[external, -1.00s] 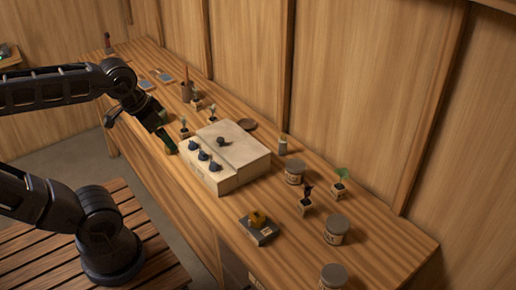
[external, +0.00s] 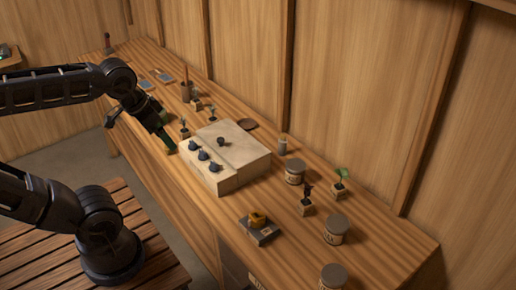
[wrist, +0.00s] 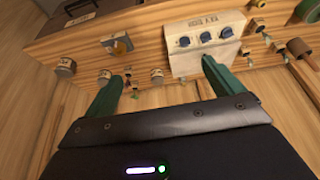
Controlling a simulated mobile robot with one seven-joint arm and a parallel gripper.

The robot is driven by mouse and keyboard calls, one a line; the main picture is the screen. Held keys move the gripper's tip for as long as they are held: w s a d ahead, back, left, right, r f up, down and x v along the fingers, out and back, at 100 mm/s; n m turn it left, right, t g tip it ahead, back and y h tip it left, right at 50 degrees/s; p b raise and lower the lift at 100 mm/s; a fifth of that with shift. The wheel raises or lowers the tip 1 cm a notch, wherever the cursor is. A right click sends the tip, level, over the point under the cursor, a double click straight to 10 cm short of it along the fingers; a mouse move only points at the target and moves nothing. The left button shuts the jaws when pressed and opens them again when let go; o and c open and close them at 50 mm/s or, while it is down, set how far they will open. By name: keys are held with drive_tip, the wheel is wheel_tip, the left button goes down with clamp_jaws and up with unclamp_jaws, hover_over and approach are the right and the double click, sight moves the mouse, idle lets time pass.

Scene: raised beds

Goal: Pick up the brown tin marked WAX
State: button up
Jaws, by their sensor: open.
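Three tins with grey-brown lids and pale labels stand on the right part of the bench. The middle one (external: 336,230) has a label that seems to end in "AX"; it also shows at the left in the wrist view (wrist: 65,66). My gripper (external: 166,141) has green fingers, is open and empty, and is left of the box, far from the tins. It also shows in the wrist view (wrist: 162,72).
A pale box with blue knobs (external: 226,155) stands between my gripper and the tins. A grey block with a yellow thing (external: 258,231) lies near the front edge. Small potted seedlings (external: 306,206) stand among the tins. A wooden wall closes the back.

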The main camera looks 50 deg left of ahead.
drive_tip(key=w+d+f+m+y, duration=0.1)
drive_tip(key=w+d+f, duration=0.15)
drive_tip(key=w, duration=0.35)
drive_tip(key=w+d+f+m+y, duration=0.1)
drive_tip(key=w+d+m, duration=0.15)
drive_tip(key=w, duration=0.45)
drive_tip(key=m+g+h, duration=0.2)
drive_tip(key=m+h, duration=0.3)
drive_tip(key=m, duration=0.2)
approach(337, 228)
wheel_tip(337, 228, down, 2)
drive_tip(key=w+a, duration=0.1)
drive_tip(key=a, duration=0.1)
drive_tip(key=shift+n+h, duration=0.25)
drive_tip(key=shift+h, duration=0.05)
drive_tip(key=shift+w+x, duration=0.15)
drive_tip(key=shift+x, duration=2.65)
drive_tip(key=shift+w+x, duration=0.1)
drive_tip(key=shift+x, duration=2.75)
drive_tip(key=shift+r, duration=0.15)
drive_tip(key=c, duration=1.2)
